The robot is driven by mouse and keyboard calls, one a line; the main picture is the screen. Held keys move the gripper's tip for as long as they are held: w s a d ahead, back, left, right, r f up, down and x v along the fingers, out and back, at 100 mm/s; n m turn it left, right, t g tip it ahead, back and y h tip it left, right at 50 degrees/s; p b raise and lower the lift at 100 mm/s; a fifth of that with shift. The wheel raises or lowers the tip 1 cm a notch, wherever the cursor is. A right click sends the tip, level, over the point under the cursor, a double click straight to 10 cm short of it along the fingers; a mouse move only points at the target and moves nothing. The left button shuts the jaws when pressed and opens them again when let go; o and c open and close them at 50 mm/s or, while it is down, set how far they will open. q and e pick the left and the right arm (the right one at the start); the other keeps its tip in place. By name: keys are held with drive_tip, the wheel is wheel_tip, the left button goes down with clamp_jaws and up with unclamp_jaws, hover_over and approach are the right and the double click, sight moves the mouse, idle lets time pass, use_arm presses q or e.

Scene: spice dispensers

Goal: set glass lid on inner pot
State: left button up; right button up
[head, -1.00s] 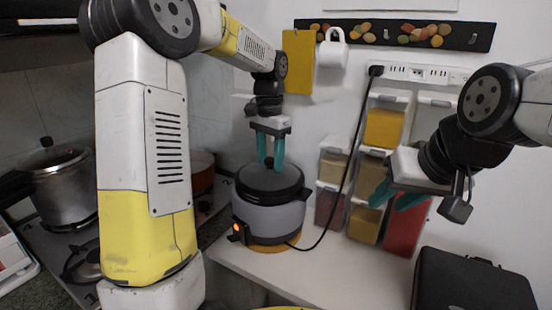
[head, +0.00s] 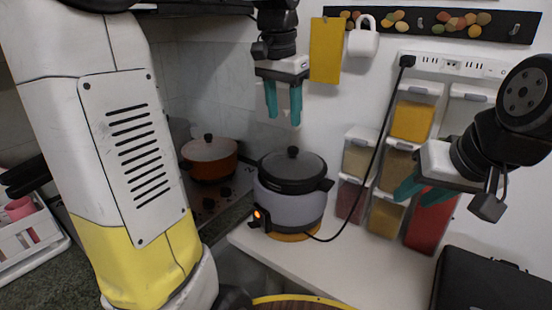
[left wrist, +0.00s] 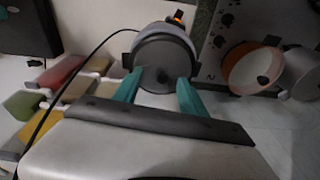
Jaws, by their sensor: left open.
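The dark glass lid (head: 278,166) with its black knob sits on top of the grey cooker (head: 288,207), covering its mouth. The inner pot is hidden beneath it. The cooker's orange light is lit. The lid also shows in the left wrist view (left wrist: 150,60), beyond my fingertips. My left gripper (head: 284,117) is open and empty, in the air above the lid and clear of it. It also shows in the left wrist view (left wrist: 158,88). My right gripper (head: 420,193) is open and empty, in front of the spice dispensers at the right.
Spice dispensers (head: 411,121) hang on the wall, with a black cord (head: 366,178) running down to the cooker. An orange pot (head: 208,160) stands on the stove to the left. A black case (head: 490,285) is at the lower right. The white counter (head: 345,265) in front is clear.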

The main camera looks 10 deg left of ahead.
use_arm(q)
drive_tip(key=s+a+f+n+t+h, duration=0.1)
drive_tip(key=s+f+n+t, duration=0.1)
drive_tip(key=s, duration=0.6)
drive_tip(key=s+f+n+t, duration=0.2)
drive_tip(key=s+f, duration=0.3)
drive_tip(key=s, duration=0.3)
drive_tip(key=shift+a+f+n+h, duration=0.25)
drive_tip(key=shift+a+n+h, duration=0.1)
drive_tip(key=shift+n+h, duration=0.05)
idle(0.7)
